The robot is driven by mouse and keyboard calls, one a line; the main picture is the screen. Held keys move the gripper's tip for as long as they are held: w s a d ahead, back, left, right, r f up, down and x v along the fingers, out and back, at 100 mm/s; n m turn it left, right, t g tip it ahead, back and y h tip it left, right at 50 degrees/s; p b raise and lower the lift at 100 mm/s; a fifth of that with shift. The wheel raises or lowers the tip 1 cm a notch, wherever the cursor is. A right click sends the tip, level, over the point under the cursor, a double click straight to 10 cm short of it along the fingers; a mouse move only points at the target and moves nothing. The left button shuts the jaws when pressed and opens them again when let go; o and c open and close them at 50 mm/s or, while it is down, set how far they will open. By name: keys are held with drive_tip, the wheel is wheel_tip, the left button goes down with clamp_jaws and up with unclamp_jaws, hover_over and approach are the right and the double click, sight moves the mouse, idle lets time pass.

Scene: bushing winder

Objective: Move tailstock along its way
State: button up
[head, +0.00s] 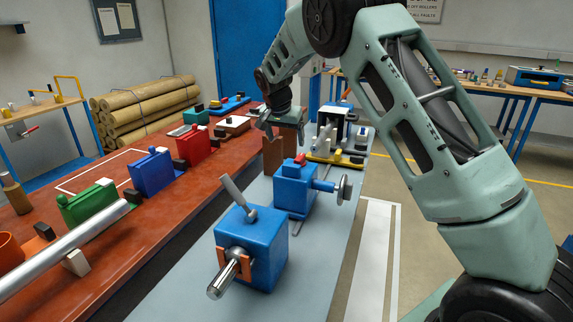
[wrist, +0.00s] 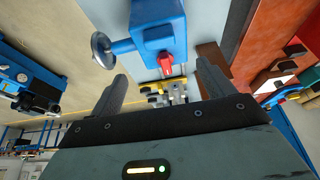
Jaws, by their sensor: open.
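Two blue housings stand on the pale grey bed (head: 180,281). The nearer blue housing (head: 265,262) has a grey lever on top and a bright metal spindle (head: 222,278) pointing toward the camera. The farther blue housing (head: 294,196) has a red knob (head: 300,159) on top and a handwheel (head: 344,188) on its right side. I cannot tell for sure which is the tailstock. My gripper (head: 277,128) is beyond the farther housing, above the bed. In the wrist view my gripper (wrist: 160,83) is open and empty, with the farther housing (wrist: 158,28) ahead and apart from the fingers.
A red-brown bench (head: 110,242) runs along the left with green, blue and red blocks and a long metal bar (head: 65,248). A brown upright piece (head: 273,156) stands near my gripper. A yellow-based device (head: 325,155) sits behind it.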

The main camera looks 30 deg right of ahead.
sight(291, 165)
drive_tip(key=p+x, duration=0.3)
drive_tip(key=x, duration=1.1)
drive_tip(key=shift+f, duration=0.25)
drive_tip(key=shift+c, duration=0.3)
